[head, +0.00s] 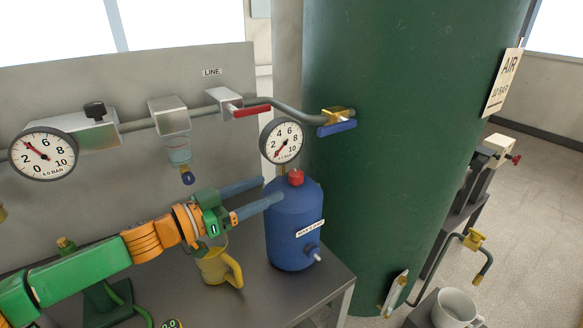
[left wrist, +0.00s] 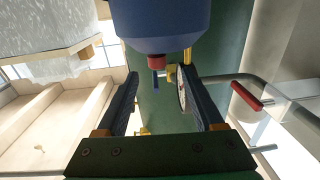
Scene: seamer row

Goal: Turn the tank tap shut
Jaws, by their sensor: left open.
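The tank tap (head: 338,116) is a brass valve with a blue lever (head: 338,128), where the grey pipe meets the green tank (head: 410,150). In the head view the lever lies roughly along the pipe's end. In the left wrist view, which is upside down, a small blue lever (left wrist: 155,82) shows beyond the red knob. My left gripper (head: 272,190) is open, its fingers pointing right beside the blue vessel, below and left of the tap. It looks empty; the left wrist view shows its spread fingers (left wrist: 167,100). My right gripper is not in view.
The blue vessel (head: 293,230) with a red knob (head: 296,177) and a gauge (head: 282,141) stands close to my fingers. A red line lever (head: 250,111) is on the pipe left of the tap.

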